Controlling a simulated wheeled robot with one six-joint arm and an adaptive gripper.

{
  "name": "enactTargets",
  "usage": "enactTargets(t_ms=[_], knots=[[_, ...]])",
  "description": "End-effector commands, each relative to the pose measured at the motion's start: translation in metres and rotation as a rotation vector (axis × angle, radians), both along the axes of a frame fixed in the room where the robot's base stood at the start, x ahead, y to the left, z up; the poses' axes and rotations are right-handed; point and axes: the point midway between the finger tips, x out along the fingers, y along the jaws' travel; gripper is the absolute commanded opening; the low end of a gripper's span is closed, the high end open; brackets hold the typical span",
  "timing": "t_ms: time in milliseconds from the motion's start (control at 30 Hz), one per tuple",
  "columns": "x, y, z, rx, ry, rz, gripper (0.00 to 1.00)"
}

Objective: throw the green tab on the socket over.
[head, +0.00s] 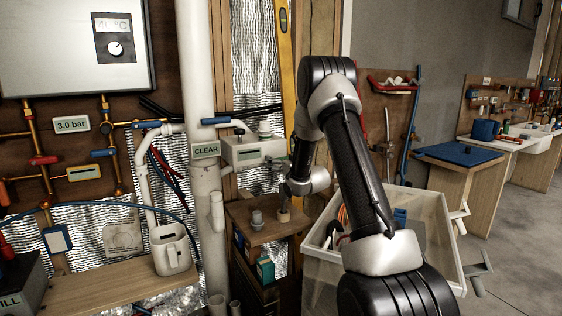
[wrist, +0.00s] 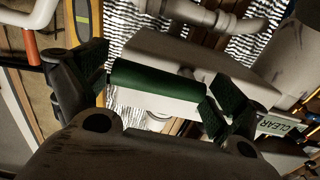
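The socket is probably the pale box (head: 252,150) on the wall right of the CLEAR label in the head view. In the wrist view it is the pale body (wrist: 185,52). The green tab (wrist: 155,78) is a dark green rounded bar along its near edge. My gripper (wrist: 160,95) is open, with one green-padded finger at each end of the tab. The tab appears to lie between the fingers; I cannot tell whether the pads touch it. In the head view my wrist is beside the box's right side, and my fingertips are not clear.
A white upright pipe (head: 205,240) stands left of the box. A small wooden shelf (head: 262,232) with fittings is below, and a white bin (head: 322,272) is at lower right. A yellow level (head: 285,50) stands behind my arm. Open floor (head: 520,250) lies to the right.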

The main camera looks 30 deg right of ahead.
Motion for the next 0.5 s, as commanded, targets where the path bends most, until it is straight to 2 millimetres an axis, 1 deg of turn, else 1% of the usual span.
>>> enactTargets(t_ms=[33, 67, 100, 167, 200, 333, 367, 500], knots=[[-0.0001, 0.0000, 0.0001, 0.000, 0.000, 0.000, 0.81], [-0.0001, 0.0000, 0.0001, 0.000, 0.000, 0.000, 0.75], [-0.0001, 0.0000, 0.0001, 0.000, 0.000, 0.000, 0.68], [-0.0001, 0.0000, 0.0002, 0.000, 0.000, 0.000, 0.57], [-0.0002, 0.0000, 0.0002, 0.000, 0.000, 0.000, 0.50], [-0.0002, 0.0000, 0.0003, 0.000, 0.000, 0.000, 0.26], [-0.0002, 0.0000, 0.0003, 0.000, -0.001, 0.000, 0.24], [-0.0001, 0.0000, 0.0002, 0.005, -0.001, 0.000, 0.24]])
